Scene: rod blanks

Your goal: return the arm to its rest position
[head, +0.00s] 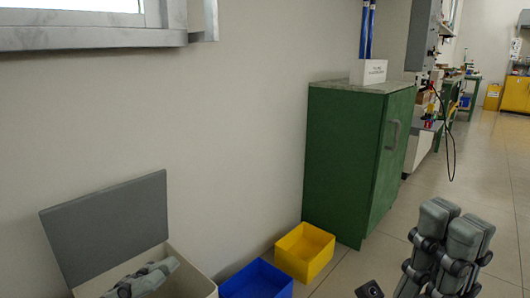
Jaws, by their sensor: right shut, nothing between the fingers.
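My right gripper (455,220) is at the lower right, over the tiled floor. Its two grey fingers point up in the picture and lie side by side, shut with nothing between them. My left gripper (160,272) shows only in part at the lower left, in front of the open light box. Whether its fingers are open or shut is not clear. The rest of both arms is mostly outside the view.
A box with a raised grey lid (108,225) stands by the wall at left. A blue bin (258,281) and a yellow bin (304,250) stand beside it. A green cabinet (345,160) carries a white holder (368,72) with blue rods (366,30). Floor at right is clear.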

